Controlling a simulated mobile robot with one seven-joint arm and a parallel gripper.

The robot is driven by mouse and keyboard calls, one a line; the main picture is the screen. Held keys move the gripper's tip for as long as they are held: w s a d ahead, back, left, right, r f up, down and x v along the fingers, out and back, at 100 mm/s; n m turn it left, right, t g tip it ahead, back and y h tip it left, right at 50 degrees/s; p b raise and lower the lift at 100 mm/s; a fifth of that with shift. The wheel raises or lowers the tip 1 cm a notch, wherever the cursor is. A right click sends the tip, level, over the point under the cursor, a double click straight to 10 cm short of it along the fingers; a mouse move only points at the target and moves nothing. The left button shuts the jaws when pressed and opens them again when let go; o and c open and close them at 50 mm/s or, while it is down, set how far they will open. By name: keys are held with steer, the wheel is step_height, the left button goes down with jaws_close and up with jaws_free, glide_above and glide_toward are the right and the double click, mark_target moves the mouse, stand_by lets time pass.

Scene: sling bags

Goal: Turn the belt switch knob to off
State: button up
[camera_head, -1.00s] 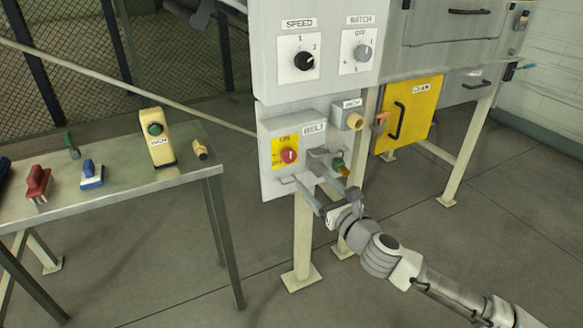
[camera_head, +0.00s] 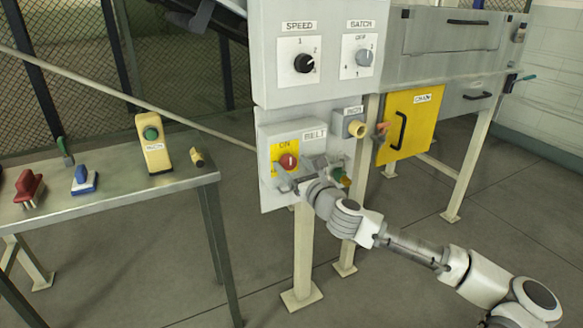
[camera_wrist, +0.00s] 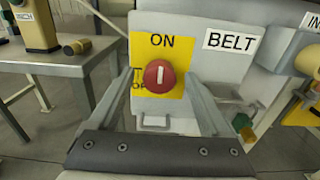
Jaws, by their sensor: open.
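The red belt switch knob (camera_head: 288,161) sits on a yellow plate on the grey BELT box (camera_head: 314,148). In the wrist view the knob (camera_wrist: 159,76) shows a white mark standing upright, toward the word ON above it. The lower left lettering on the plate is partly covered by the knob and a finger. My gripper (camera_wrist: 158,95) is open, with one finger on each side of the knob. I cannot tell whether either finger touches it. In the head view my gripper (camera_head: 290,184) is just below and in front of the knob.
A small grey box with a cream plug (camera_head: 356,129) sits right of the BELT box. SPEED (camera_head: 304,64) and BATCH (camera_head: 364,58) dials are above. A yellow door (camera_head: 409,125) is to the right. A metal table (camera_head: 110,195) with several tools stands left.

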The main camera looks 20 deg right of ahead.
steer(key=shift+w, duration=0.45)
jaws_close()
